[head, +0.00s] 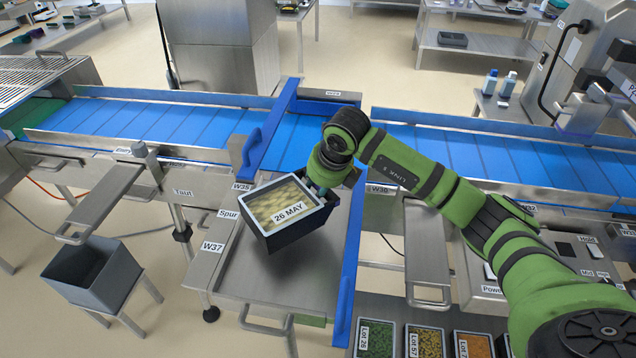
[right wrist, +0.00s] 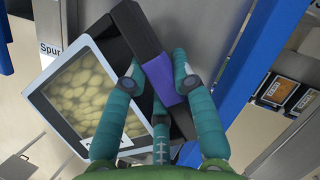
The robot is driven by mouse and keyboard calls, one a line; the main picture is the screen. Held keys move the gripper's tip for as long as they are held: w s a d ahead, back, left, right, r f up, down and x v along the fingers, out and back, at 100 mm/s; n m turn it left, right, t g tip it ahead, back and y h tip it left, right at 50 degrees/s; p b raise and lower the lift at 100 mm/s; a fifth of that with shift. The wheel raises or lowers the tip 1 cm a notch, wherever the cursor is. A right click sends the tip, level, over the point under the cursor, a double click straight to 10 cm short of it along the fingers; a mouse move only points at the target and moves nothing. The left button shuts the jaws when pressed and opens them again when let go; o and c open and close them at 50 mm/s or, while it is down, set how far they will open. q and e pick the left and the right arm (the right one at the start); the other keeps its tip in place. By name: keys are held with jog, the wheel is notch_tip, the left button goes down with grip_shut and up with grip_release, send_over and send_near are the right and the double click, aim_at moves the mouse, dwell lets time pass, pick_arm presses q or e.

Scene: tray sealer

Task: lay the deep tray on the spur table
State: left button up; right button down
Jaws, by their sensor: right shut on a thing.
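The deep tray (head: 285,212) is dark with a pale rim, a clear film over yellowish contents and a "26 MAY" label. It is held slightly tilted over the spur table (head: 255,275), a metal surface marked "Spur" and "W37"; I cannot tell whether its lower edge touches. My right gripper (head: 322,178) is shut on the tray's far right side. In the right wrist view the fingers (right wrist: 160,85) close around the tray's dark wall at a purple patch, and the tray's film and rim (right wrist: 85,95) show at left. My left gripper is not in view.
The blue conveyor (head: 180,122) runs behind the spur table, with a blue diverter bar (head: 270,125) across it. A blue rail (head: 349,265) edges the table's right side. A grey bin (head: 92,275) stands at left. Several lot trays (head: 425,342) sit at front right. The table's front is bare.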

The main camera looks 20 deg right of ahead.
notch_tip(320, 180, down, 3)
jog(key=shift+s+r+b, duration=0.1)
jog(key=shift+r+b, duration=0.05)
jog(key=shift+b, duration=0.55)
notch_tip(320, 180, down, 2)
jog(key=shift+b, duration=0.95)
pick_arm(q)
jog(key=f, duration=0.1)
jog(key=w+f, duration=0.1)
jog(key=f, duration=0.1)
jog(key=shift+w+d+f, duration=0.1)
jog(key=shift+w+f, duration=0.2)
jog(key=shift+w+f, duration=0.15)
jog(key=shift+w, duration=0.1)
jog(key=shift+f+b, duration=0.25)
jog(key=shift+b, duration=0.2)
pick_arm(e)
jog(key=c, duration=0.9)
grip_release()
jog(key=shift+c, duration=0.2)
